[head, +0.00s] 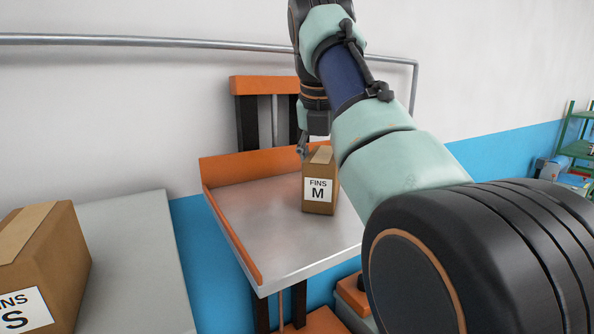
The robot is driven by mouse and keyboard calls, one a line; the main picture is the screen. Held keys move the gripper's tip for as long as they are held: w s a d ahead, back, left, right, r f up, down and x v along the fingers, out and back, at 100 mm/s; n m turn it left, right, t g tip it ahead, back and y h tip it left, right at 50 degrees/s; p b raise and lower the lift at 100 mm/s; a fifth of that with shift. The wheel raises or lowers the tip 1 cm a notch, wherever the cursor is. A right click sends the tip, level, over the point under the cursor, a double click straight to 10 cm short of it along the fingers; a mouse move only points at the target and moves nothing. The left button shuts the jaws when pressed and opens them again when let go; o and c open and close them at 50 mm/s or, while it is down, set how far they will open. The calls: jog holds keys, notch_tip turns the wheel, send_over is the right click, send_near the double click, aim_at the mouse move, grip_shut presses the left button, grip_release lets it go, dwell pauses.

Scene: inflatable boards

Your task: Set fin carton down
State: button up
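A brown carton labelled "FINS M" (319,205) is upright over the metal platform (255,225) of an orange-edged lift. Its base appears at the platform surface, but I cannot tell whether it touches or hovers slightly above. My gripper (311,149) is right at the carton's top, pointing down. One dark finger shows by the carton's upper left edge; the other finger is hidden behind my arm. I cannot tell whether the fingers grip the carton or stand apart from it.
A second carton labelled "FINS S" (42,262) stands on a grey table (135,255) at the left. The platform has raised orange edges (232,240) at its left and back. A green shelf (575,150) stands far right. The platform's left part is clear.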

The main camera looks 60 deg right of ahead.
jog(key=shift+f, duration=0.1)
jog(key=o, duration=1.4)
jog(key=shift+c, duration=0.2)
jog(key=p+v, duration=0.5)
jog(key=v, duration=0.7)
jog(key=shift+p, duration=0.35)
